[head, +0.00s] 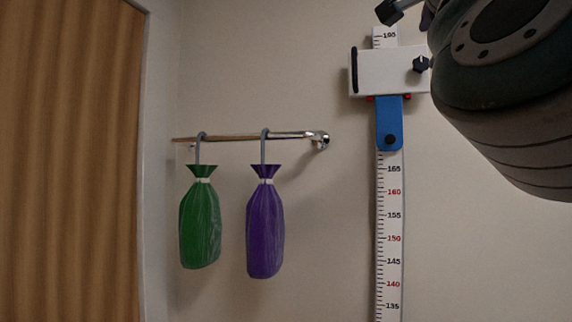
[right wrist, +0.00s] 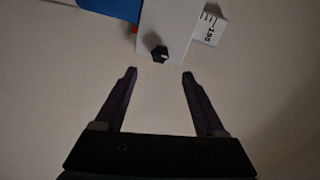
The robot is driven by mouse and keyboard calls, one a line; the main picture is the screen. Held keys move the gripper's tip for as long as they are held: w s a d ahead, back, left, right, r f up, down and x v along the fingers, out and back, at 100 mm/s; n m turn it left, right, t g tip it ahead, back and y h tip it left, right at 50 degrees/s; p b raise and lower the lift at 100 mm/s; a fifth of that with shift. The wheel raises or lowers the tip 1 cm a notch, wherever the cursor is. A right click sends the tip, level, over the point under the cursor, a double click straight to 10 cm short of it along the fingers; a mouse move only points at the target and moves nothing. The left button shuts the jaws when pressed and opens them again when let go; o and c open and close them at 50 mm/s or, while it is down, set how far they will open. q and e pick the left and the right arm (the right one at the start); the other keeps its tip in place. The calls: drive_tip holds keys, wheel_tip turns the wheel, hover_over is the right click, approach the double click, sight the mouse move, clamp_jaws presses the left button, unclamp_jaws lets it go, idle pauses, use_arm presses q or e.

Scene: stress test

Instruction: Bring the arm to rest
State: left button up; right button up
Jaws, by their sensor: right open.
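My right arm comes in from the top right of the head view, large and close. Only a dark fingertip part of my right gripper (head: 392,11) shows there, beside the top of the height scale. In the right wrist view the right gripper (right wrist: 160,75) is open, with its two dark fingers apart and nothing between them. A black knob (right wrist: 160,53) on a white block lies just beyond the fingertips in that view, not between them. My left gripper is in neither view.
A wall-mounted height scale (head: 389,230) carries a white slider block (head: 385,72) with a blue tab (head: 389,122) and a black knob (head: 421,64). A green bag (head: 200,225) and a purple bag (head: 264,228) hang from a rail (head: 230,138).

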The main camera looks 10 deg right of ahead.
drive_tip(key=s+a+f+n+g+y+p, duration=0.1)
drive_tip(key=s+a+f+n+g+p, duration=0.2)
drive_tip(key=f, duration=0.7)
drive_tip(key=s+f+n+y+p, duration=0.1)
drive_tip(key=s+f+n+y, duration=0.15)
drive_tip(key=f+n, duration=0.6)
drive_tip(key=s+a+f+n+g+y+p, duration=0.1)
drive_tip(key=s+a+f+n+g+p, duration=0.15)
drive_tip(key=f, duration=1.05)
drive_tip(key=s+a+f+n+g+y, duration=0.1)
drive_tip(key=s+a+f+n+g, duration=0.1)
drive_tip(key=s, duration=0.6)
drive_tip(key=s+a+f+n+g+y+p, duration=0.1)
drive_tip(key=s+a+f+n, duration=0.3)
drive_tip(key=s, duration=0.5)
drive_tip(key=s+a+f+n+g+y+p, duration=0.1)
drive_tip(key=s+a+f+n+g+y, duration=0.2)
drive_tip(key=s, duration=0.6)
wheel_tip(320, 180, down, 3)
drive_tip(key=shift+a+f+n, duration=0.2)
drive_tip(key=shift+a+n, duration=0.4)
drive_tip(key=shift+a, duration=0.55)
